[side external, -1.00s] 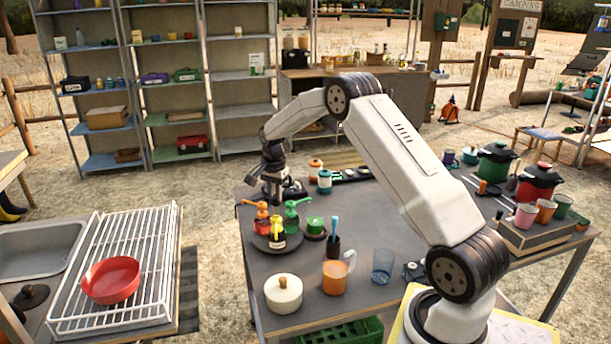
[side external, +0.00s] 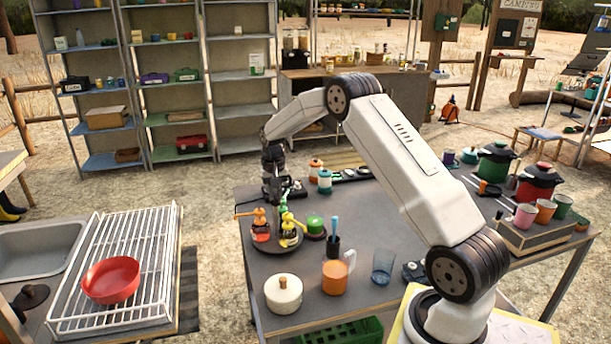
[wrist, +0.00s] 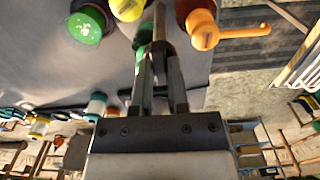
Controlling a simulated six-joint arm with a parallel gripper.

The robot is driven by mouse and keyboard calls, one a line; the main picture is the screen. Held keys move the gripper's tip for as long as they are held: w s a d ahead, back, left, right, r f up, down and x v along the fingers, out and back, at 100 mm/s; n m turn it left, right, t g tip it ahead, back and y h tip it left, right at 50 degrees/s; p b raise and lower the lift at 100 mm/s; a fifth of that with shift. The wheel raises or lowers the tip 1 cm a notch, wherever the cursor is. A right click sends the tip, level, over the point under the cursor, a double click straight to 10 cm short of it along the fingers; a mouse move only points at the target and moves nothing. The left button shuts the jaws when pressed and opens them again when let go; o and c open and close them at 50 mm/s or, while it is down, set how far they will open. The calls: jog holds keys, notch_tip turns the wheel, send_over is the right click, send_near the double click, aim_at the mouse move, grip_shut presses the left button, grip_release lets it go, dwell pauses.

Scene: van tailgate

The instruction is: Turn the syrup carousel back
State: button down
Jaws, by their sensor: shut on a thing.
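The syrup carousel (side external: 290,245) is a dark round turntable near the table's left end. It bears an orange pump bottle (side external: 260,226) at left, a yellow one (side external: 287,226) at right and a green one (side external: 284,208) at the back. My gripper (side external: 273,208) reaches down into the middle of the carousel. In the wrist view its fingers (wrist: 157,52) are shut on what looks like the carousel's grey centre post (wrist: 160,24). The orange bottle (wrist: 203,28) is right of them, the yellow bottle (wrist: 127,8) upper left; the green one (wrist: 142,38) is partly hidden behind the fingers.
A green-topped jar (side external: 315,224) stands close to the carousel's right. A dark cup with a blue-handled tool (side external: 334,245), an orange mug (side external: 336,277) and a lidded white pot (side external: 284,293) are nearer. Two jars (side external: 324,180) stand behind. The table's middle is clear.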

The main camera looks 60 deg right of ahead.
dwell(0.4)
jog(key=c, duration=0.6)
grip_release()
jog(key=shift+r, duration=0.1)
jog(key=shift+r, duration=3.85)
jog(key=shift+a, duration=0.1)
jog(key=s+a+f+n+t, duration=0.1)
jog(key=s+a+n, duration=0.2)
jog(key=s+a, duration=0.55)
jog(key=s+a+f+n+t, duration=0.1)
jog(key=s+a+n, duration=0.3)
jog(key=a, duration=0.9)
jog(key=s+a, duration=0.1)
jog(key=s, duration=0.2)
jog(key=s+a+f+n, duration=0.1)
jog(key=s+a, duration=0.1)
jog(key=s, duration=0.1)
jog(key=s+a+f+n, duration=0.1)
jog(key=s, duration=0.2)
jog(key=shift+s+a+t, duration=0.3)
jog(key=shift+a, duration=0.1)
